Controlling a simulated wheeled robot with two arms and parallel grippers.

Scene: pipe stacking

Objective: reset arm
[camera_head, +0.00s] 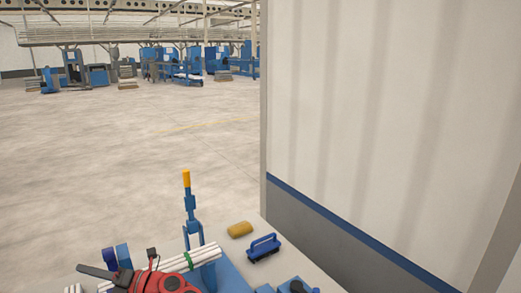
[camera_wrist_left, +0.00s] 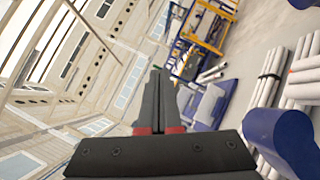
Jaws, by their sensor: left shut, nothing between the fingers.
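My left gripper (camera_head: 82,268) is at the bottom left of the head view, with black fingers pointing left from a red and black wrist. In the left wrist view the black fingers (camera_wrist_left: 160,78) are together, with nothing between them. A bundle of white pipes (camera_head: 205,255) with a green band lies on the table just behind and right of my left wrist, partly hidden by it. White pipes (camera_wrist_left: 268,85) also show at the right of the wrist view, apart from the fingertips. My right gripper is not in view.
A blue upright with an orange top (camera_head: 187,180) stands behind the pipes. A yellow block (camera_head: 240,229) and a blue-handled brush (camera_head: 264,246) lie on the table (camera_head: 290,262). A blue curved holder (camera_head: 123,256) is near my left gripper. A large wall (camera_head: 390,110) stands at right.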

